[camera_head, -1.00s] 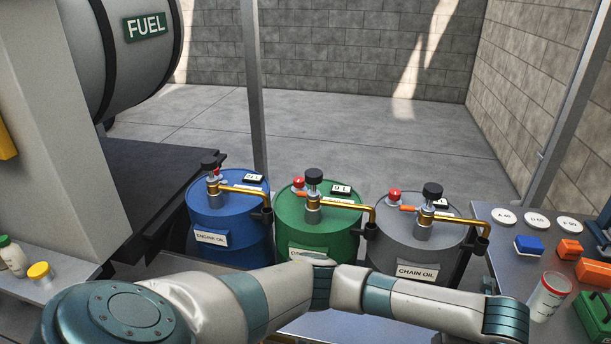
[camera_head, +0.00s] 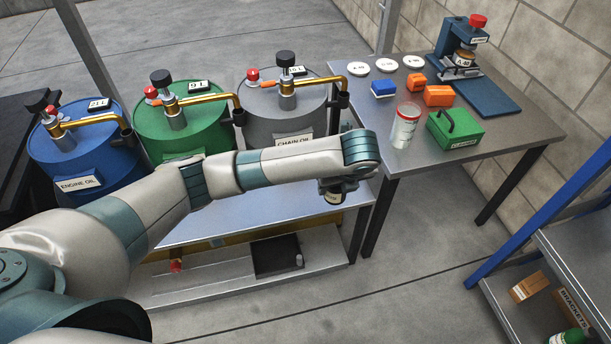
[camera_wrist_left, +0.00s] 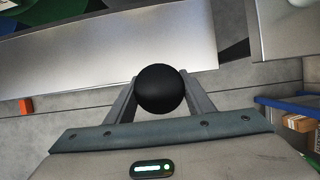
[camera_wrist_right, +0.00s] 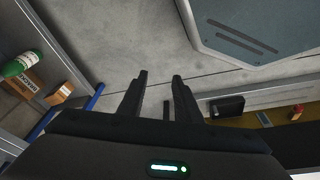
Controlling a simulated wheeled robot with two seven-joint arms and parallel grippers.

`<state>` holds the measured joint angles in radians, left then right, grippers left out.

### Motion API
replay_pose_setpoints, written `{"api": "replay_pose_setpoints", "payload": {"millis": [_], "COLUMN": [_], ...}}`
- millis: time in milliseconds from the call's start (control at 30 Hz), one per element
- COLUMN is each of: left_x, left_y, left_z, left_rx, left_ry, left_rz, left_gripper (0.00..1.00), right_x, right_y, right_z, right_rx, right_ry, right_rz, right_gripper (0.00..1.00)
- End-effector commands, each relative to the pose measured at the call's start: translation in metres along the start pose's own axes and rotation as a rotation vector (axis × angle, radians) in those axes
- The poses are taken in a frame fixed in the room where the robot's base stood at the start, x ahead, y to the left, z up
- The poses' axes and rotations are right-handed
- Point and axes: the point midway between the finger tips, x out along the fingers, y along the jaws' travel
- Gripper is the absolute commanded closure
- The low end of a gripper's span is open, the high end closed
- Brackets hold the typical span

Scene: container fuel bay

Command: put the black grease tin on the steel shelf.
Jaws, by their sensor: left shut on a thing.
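My left gripper (camera_head: 334,184) is shut on a small dark tin with a pale label (camera_head: 334,198), which I take for the black grease tin. In the left wrist view the tin (camera_wrist_left: 160,90) shows as a round black top between the fingers. A grey steel shelf (camera_head: 582,236) with blue posts is at the right edge, apart from the tin; it also shows in the right wrist view (camera_wrist_right: 62,42). My right gripper (camera_wrist_right: 160,78) is open and empty in its wrist view, outside the head view.
Blue (camera_head: 80,150), green (camera_head: 185,130) and grey (camera_head: 290,115) pump drums stand at the left. The workbench (camera_head: 385,160) carries a white jar (camera_head: 405,128), a green case (camera_head: 455,130) and a press (camera_head: 463,50). A lower shelf holds boxes (camera_head: 527,287). Floor between bench and shelf is clear.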

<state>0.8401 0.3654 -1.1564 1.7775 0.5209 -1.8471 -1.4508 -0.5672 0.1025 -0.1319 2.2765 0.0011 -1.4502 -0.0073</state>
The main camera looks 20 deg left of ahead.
Motion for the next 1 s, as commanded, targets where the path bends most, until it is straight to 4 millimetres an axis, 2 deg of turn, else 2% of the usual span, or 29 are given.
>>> {"api": "replay_pose_setpoints", "payload": {"millis": [300, 500, 633, 1000], "left_x": [0.056, 0.081, 0.088, 0.09], "left_y": [0.021, 0.03, 0.032, 0.032], "left_z": [0.039, 0.057, 0.062, 0.062], "left_rx": [-0.004, -0.003, -0.002, -0.001], "left_ry": [-0.002, -0.001, -0.001, -0.001], "left_rz": [0.004, 0.002, 0.0, 0.0], "left_gripper": [0.79, 0.79, 0.79, 0.79], "right_x": [-0.006, -0.003, -0.003, -0.002], "right_y": [-0.004, -0.013, -0.015, -0.012], "right_z": [-0.004, -0.008, -0.011, -0.011], "right_rx": [0.0, -0.006, -0.008, -0.007], "right_ry": [0.037, 0.066, 0.079, 0.077], "right_rz": [-0.011, -0.028, -0.032, -0.029], "right_gripper": [0.69, 0.69, 0.69, 0.69]}}
